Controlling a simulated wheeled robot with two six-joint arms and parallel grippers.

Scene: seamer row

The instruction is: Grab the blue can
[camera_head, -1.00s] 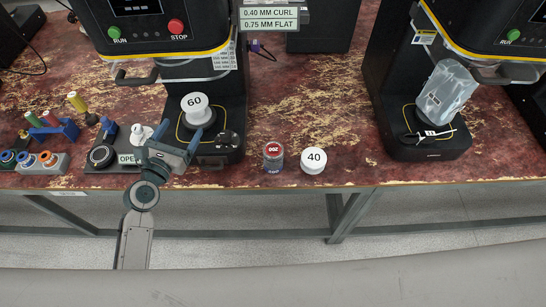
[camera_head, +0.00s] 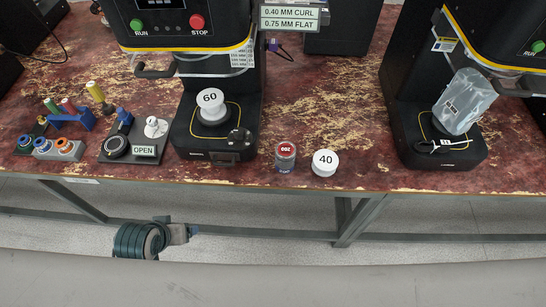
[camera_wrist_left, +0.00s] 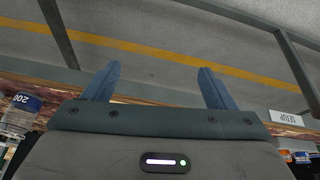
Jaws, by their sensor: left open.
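No wholly blue can shows. A small can (camera_head: 285,157) with a red top marked 200 and a blue band at its base stands near the table's front edge, left of the white "40" piece. Its blue band marked 200 also shows upside down at the left edge of the left wrist view (camera_wrist_left: 25,103). My left gripper (camera_head: 190,231) is in front of the table, below and left of the can, apart from it. In the left wrist view the left gripper (camera_wrist_left: 157,70) has its blue fingers wide apart with nothing between them. My right gripper is out of view.
A white "40" piece (camera_head: 325,163) stands close to the can's right. A black machine (camera_head: 216,150) holding a white "60" piece (camera_head: 210,105) is to its left. An OPEN sign (camera_head: 145,151) stands farther left. Another machine (camera_head: 437,155) holds a clear bag (camera_head: 464,103). The table between is free.

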